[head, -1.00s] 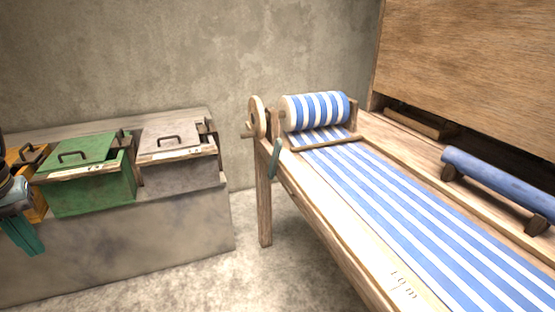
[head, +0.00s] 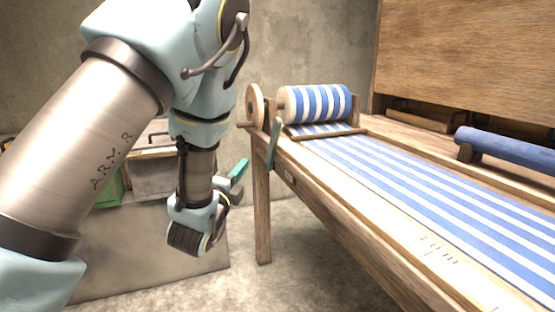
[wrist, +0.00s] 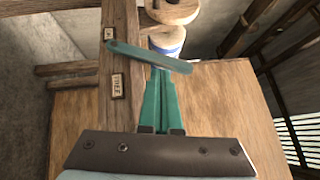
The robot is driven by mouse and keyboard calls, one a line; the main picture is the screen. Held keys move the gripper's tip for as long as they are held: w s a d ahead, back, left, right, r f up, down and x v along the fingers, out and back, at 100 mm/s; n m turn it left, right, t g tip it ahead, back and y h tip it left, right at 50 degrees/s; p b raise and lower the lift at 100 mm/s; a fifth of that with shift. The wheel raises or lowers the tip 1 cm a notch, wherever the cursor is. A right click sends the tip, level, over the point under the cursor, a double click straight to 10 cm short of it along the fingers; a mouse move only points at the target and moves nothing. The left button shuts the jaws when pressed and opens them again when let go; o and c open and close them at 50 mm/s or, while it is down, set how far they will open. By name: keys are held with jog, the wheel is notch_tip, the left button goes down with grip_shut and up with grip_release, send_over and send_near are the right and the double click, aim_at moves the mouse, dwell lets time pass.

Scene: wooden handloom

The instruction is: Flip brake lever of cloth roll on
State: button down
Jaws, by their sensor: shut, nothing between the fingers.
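The brake lever (head: 274,143) is a flat grey-teal bar on the left side of the loom frame, near the wooden wheel and the cloth roll (head: 318,103). It stands nearly upright in the head view. In the wrist view the lever (wrist: 150,57) lies across the picture, just at my fingertips, overlapping them. My gripper (head: 240,170) has green fingers and is left of the loom post, pointing toward the lever. In the wrist view my gripper (wrist: 160,72) is shut with nothing held. I cannot tell whether the tips touch the lever.
The wooden wheel (head: 256,107) with its peg sits beside the roll. The loom's side rail (head: 310,190) runs toward the front right. A stone ledge (head: 150,245) with a grey box (head: 152,178) stands behind my arm. A small label (wrist: 117,85) is on the rail.

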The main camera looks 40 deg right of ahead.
jog(key=s+d+m+g+h, duration=0.2)
jog(key=s+m+h, duration=0.1)
jog(key=s, duration=0.3)
jog(key=shift+d+m+b, duration=0.35)
jog(key=shift+m+b, duration=0.05)
jog(key=shift+m, duration=0.3)
jog(key=shift+s+g, duration=0.1)
jog(key=shift+g, duration=0.2)
jog(key=p, duration=0.1)
send_near(278, 139)
jog(key=s+d+r, duration=0.3)
jog(key=d, duration=0.1)
jog(key=shift+w+d+r+p, duration=0.1)
jog(key=shift+w+d+r, duration=0.1)
jog(key=shift+w+d, duration=0.25)
jog(key=shift+w+d+r+p, duration=0.1)
jog(key=shift+w+d+r, duration=0.15)
jog(key=shift+w, duration=0.35)
jog(key=shift+w+d+r+p, duration=0.1)
jog(key=shift+w+d+r, duration=0.15)
jog(key=shift+w, duration=0.3)
